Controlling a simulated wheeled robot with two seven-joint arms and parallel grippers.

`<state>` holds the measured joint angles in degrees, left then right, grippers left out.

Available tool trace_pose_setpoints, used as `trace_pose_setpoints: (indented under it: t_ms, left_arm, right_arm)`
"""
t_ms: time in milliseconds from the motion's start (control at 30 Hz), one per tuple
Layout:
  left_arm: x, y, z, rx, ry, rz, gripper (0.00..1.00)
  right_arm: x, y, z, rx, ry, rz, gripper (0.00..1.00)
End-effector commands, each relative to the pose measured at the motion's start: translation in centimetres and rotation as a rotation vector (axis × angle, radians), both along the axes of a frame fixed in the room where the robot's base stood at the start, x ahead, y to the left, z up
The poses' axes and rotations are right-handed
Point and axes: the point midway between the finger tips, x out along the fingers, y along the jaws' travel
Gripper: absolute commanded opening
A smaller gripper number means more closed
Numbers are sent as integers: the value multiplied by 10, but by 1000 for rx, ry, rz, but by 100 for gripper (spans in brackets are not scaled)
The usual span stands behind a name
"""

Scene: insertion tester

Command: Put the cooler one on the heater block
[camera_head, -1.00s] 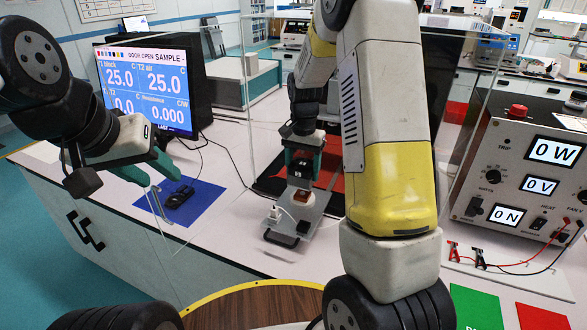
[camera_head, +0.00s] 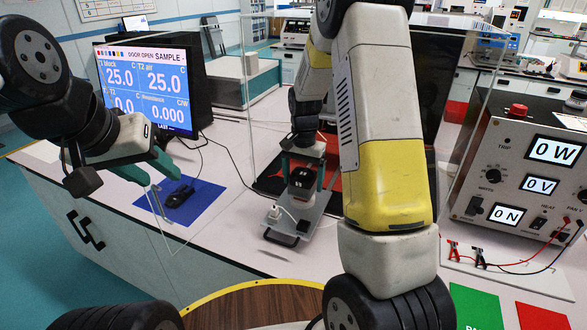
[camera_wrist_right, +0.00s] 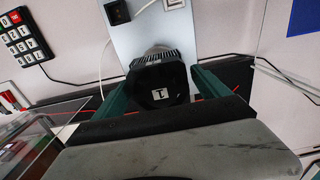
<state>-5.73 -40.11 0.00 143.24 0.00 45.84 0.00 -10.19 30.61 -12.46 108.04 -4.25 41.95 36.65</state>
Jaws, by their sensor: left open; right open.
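A black finned cooler with a white label reading 1 (camera_wrist_right: 160,85) stands between the fingers of my right gripper (camera_head: 302,184). In the head view the cooler (camera_head: 301,178) sits on the aluminium plate's (camera_head: 307,222) fixture, where it hides the heater block. The green fingers of my right gripper are open, one on each side of the cooler, with gaps showing in the wrist view. Whether the cooler sits flat on the block cannot be seen. My left gripper (camera_head: 153,173) is open and empty above the blue mat.
A monitor (camera_head: 150,85) reads DOOR OPEN. A power supply (camera_head: 530,185) with leads stands at right. Clear panels surround the fixture. A keypad (camera_wrist_right: 25,38) shows in the wrist view.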

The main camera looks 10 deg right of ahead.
Motion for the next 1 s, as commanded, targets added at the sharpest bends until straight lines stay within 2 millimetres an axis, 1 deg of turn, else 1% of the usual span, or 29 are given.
trace_pose_setpoints:
  t_ms: [67,167,267,500,600,800,867,933,1000]
  left_arm:
    - [0,0,0,0,0,0,41]
    - [0,0,0,0,0,0,41]
    - [0,0,0,0,0,0,41]
    - [0,0,0,0,0,0,41]
    - [0,0,0,0,0,0,41]
    - [0,0,0,0,0,0,41]
    - [0,0,0,0,0,0,41]
    - [0,0,0,0,0,0,41]
    - [0,0,0,0,0,0,41]
  right_arm:
    - [0,0,4,0,-1,0,85]
    - [1,0,15,1,-4,0,85]
    - [1,0,34,1,-6,1,85]
    - [1,0,86,0,-5,1,85]
    - [1,0,103,0,-5,1,85]
    - [-1,0,123,2,-5,3,85]
    - [-5,0,130,9,-15,12,85]
    - [-15,0,143,26,-40,36,85]
    - [-31,1,161,51,-79,79,85]
